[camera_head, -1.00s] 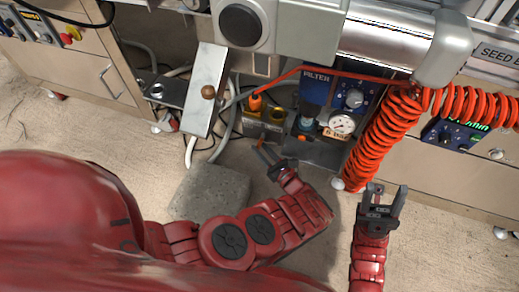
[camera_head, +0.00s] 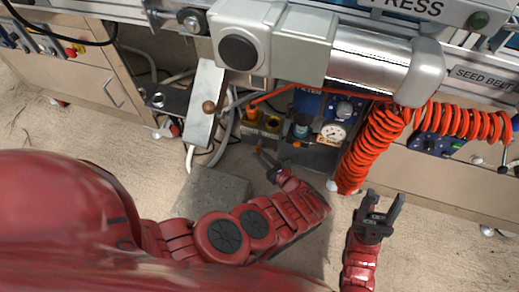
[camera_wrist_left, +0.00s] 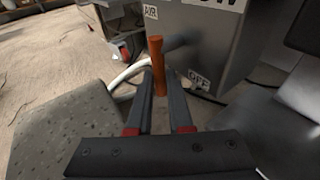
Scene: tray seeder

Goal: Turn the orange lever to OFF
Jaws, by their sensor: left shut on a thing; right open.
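The orange lever (camera_wrist_left: 156,62) shows in the left wrist view, in front of a grey box (camera_wrist_left: 205,45) with a short pin between them. The lever runs nearly upright in the picture, its lower end between my left gripper's fingers. My left gripper (camera_wrist_left: 161,92) is shut on the lever. An AIR label (camera_wrist_left: 151,12) is at the box's upper left and an OFF label (camera_wrist_left: 199,81) at its lower edge. In the head view my left gripper (camera_head: 268,163) is low by the cabinet; the lever there is too small to make out. My right gripper (camera_head: 380,207) is open and empty.
A grey block (camera_head: 212,194) stands on the floor beside my left arm. A coiled orange hose (camera_head: 368,150) hangs between my grippers, near a pressure gauge (camera_head: 333,133). A metal plate (camera_head: 205,103) with a brown knob juts out at left. Sandy floor lies open around.

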